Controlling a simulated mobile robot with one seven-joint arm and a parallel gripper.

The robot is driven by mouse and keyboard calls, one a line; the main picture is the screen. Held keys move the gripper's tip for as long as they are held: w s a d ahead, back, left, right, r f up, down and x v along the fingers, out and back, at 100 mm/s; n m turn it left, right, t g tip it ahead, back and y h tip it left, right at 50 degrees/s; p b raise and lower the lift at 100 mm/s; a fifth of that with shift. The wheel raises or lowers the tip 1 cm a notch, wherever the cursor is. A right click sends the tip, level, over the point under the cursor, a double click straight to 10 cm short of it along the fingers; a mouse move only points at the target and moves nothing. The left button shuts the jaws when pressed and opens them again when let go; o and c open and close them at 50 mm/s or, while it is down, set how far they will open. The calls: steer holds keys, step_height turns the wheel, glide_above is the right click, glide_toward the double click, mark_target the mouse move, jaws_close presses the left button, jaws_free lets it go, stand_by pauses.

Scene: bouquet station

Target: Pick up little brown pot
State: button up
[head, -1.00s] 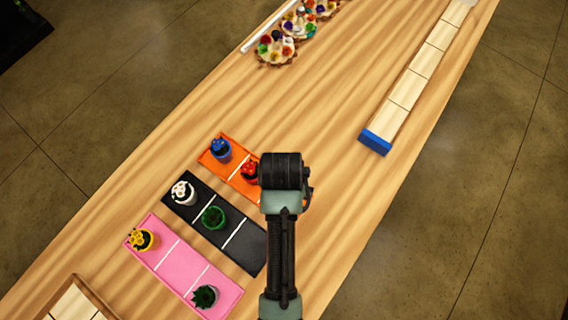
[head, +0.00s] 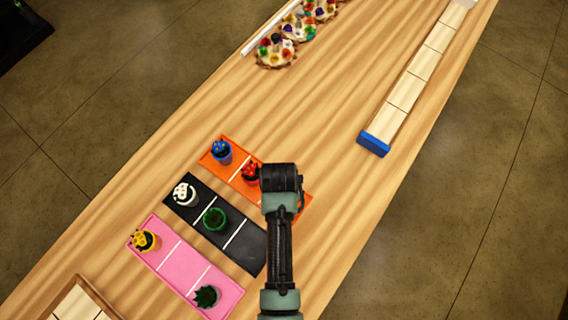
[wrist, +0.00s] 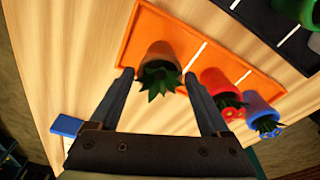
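The little brown pot (wrist: 161,54) holds a dark green spiky plant and stands on the orange tray (wrist: 147,22) in the wrist view. My gripper (wrist: 158,77) is open, with one fingertip on each side of the pot and its plant. I cannot tell whether the fingers touch it. In the head view the brown pot is hidden behind my arm, which reaches over the right end of the orange tray (head: 232,177).
A red pot (wrist: 217,87) and a blue pot (wrist: 259,108) stand beside it on the same tray. A black tray (head: 243,246) and a pink tray (head: 183,265) hold more pots. A blue-ended strip (head: 374,143) lies at the right; the table between is clear.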

jaws_close()
steer(key=shift+r, duration=0.1)
